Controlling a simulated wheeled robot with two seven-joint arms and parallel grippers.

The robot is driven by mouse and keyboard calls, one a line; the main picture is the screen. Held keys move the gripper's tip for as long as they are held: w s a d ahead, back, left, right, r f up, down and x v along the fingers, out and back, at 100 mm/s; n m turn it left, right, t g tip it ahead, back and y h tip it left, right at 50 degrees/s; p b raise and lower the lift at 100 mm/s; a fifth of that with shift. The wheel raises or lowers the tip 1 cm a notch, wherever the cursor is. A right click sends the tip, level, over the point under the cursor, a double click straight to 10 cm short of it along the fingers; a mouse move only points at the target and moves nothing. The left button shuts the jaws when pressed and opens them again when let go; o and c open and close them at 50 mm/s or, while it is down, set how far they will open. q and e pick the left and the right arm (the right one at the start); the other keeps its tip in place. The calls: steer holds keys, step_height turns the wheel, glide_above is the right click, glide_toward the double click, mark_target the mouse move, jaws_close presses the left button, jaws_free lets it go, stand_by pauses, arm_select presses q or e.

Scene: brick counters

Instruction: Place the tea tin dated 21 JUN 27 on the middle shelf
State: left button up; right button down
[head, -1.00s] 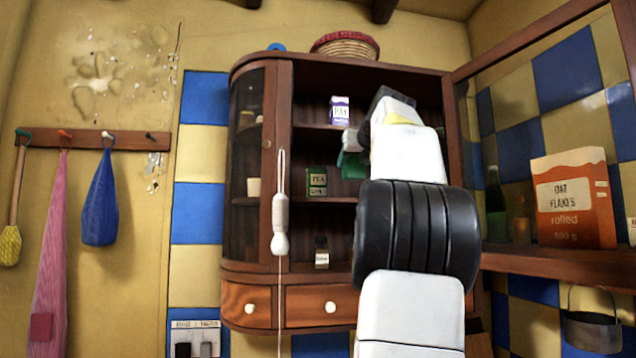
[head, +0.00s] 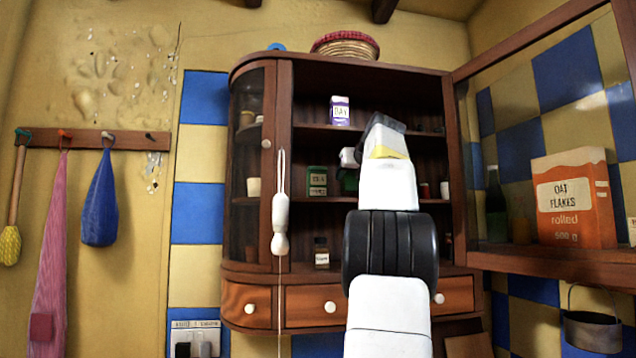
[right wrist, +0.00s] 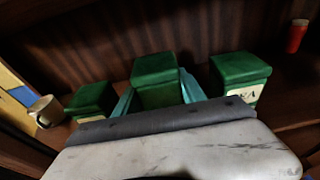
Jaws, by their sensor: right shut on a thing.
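In the right wrist view, my right gripper (right wrist: 157,95) is shut on a green tin (right wrist: 155,68), its teal fingers on either side. In the head view this held tin (head: 350,184) shows only in part beside my arm, at the height of the middle shelf (head: 335,199). I cannot tell whether it touches the shelf. A second green tea tin (head: 317,181) stands left of it on that shelf; it also shows in the right wrist view (right wrist: 88,98). A third green tin (right wrist: 240,75) stands to the right, hidden behind my arm in the head view. No dates are readable. My left gripper is out of view.
A labelled purple-and-white container (head: 340,111) stands on the upper shelf, and a small dark jar (head: 321,252) on the bottom one. A red container (right wrist: 297,36) stands right of the tins. The cabinet's curved glass side (head: 247,170) and a hanging pull cord (head: 280,222) are to the left.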

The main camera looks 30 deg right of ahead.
steer(key=shift+f, duration=0.9)
steer(key=c, duration=0.7)
jaws_free()
steer(key=shift+f, duration=0.15)
steer(key=shift+o, duration=0.2)
steer(key=v, duration=1.2)
